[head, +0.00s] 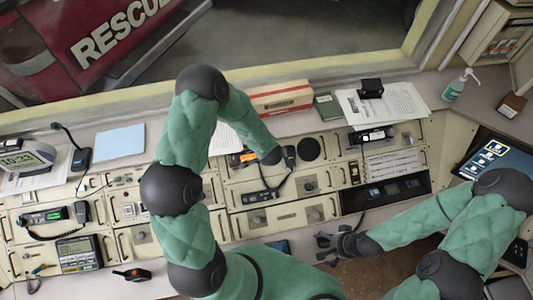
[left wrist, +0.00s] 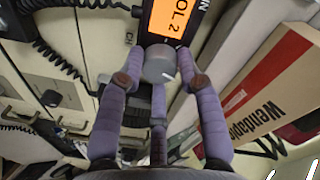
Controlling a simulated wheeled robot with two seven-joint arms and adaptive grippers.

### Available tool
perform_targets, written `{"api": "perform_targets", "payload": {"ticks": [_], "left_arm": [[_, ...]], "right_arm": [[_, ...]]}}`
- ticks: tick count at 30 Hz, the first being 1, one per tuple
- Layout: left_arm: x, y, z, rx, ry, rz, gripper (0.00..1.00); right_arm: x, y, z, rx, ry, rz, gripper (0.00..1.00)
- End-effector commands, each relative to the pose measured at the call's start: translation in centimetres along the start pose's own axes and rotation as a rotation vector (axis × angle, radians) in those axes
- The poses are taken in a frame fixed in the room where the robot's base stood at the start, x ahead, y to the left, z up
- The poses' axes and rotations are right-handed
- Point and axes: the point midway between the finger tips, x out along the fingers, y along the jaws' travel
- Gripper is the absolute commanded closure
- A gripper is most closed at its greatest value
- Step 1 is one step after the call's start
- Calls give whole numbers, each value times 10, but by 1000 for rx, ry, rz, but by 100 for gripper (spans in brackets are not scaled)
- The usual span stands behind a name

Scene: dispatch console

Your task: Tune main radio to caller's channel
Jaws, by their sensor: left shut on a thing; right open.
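The main radio shows an orange lit display (head: 247,157) in the panel at the centre of the console. In the left wrist view the display (left wrist: 168,18) is cut off at the top edge, and "OL 2" is legible. Just below it is a round grey knob (left wrist: 159,65) with a pale mark. My left gripper (left wrist: 160,80) is shut on this knob, its purple fingers around it. In the head view my left arm hides most of that hand. My right gripper (head: 338,244) is open and empty, over the console's front edge, away from the radio.
A second radio with a green display (head: 45,215) and a keypad unit (head: 78,254) are at left.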

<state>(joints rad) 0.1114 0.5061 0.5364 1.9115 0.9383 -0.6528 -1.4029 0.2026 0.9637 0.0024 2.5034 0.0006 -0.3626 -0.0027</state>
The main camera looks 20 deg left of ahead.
Motion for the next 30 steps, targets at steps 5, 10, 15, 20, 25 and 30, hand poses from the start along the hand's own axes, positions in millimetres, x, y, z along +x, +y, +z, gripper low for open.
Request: {"api": "perform_targets", "payload": {"ticks": [5,10,15,20,25,30], "left_arm": [[-1,-2,-4,-74,12,-5,97],[-1,-3,-4,-84,14,-6,97],[-1,-3,-5,-83,15,-7,53],[-1,-2,-4,-82,13,-5,42],[0,-2,-2,-81,10,-4,42],[-9,-2,-3,-81,11,-4,42]], "right_arm": [[-1,0,0,0,0,0,0],[-1,0,0,0,0,0,0],[-1,0,0,0,0,0,0],[-1,0,0,0,0,0,0],[-1,0,0,0,0,0,0],[-1,0,0,0,0,0,0]]}}
